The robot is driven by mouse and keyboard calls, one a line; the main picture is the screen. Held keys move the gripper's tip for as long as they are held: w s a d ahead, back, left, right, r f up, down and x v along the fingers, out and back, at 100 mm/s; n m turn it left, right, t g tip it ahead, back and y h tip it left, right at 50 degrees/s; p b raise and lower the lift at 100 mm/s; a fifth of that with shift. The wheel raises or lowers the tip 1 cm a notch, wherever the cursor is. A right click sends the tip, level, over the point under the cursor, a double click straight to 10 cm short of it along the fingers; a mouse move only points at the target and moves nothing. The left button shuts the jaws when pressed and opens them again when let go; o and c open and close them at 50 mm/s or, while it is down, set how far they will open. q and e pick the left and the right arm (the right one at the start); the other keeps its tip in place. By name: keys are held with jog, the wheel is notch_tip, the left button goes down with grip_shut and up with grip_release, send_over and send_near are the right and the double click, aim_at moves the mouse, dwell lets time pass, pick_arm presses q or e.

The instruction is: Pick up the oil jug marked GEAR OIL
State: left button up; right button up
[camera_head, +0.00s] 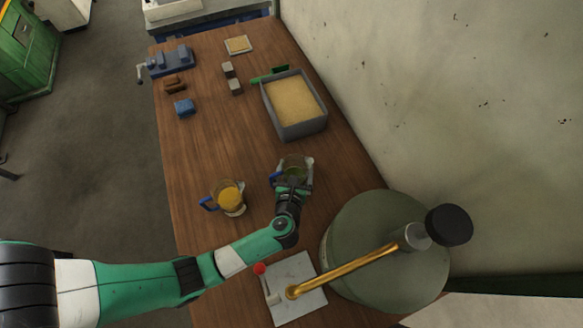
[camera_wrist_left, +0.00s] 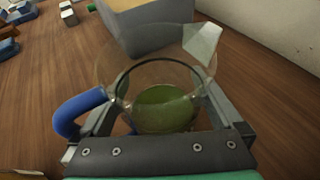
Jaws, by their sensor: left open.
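A clear jug with green liquid and a blue handle (camera_head: 296,163) stands on the wooden bench. It also shows in the left wrist view (camera_wrist_left: 160,72), where its handle points left. A second jug (camera_head: 229,197) with orange-yellow liquid and a blue handle stands to its left and nearer. I cannot read a marking on either jug. My left gripper (camera_head: 292,183) is open at the green jug, covering its near side in the head view. In the left wrist view, the fingers (camera_wrist_left: 160,118) lie on both sides of the jug. Contact cannot be told. My right gripper is not in view.
A grey bin of sand-coloured grains (camera_head: 292,130) stands beyond the green jug. A large green drum (camera_head: 362,250) with a brass pipe stands at the near right. A plate with a red-knobbed lever (camera_head: 300,302) lies nearby.

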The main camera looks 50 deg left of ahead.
pick_arm(q)
jog(key=c, duration=1.5)
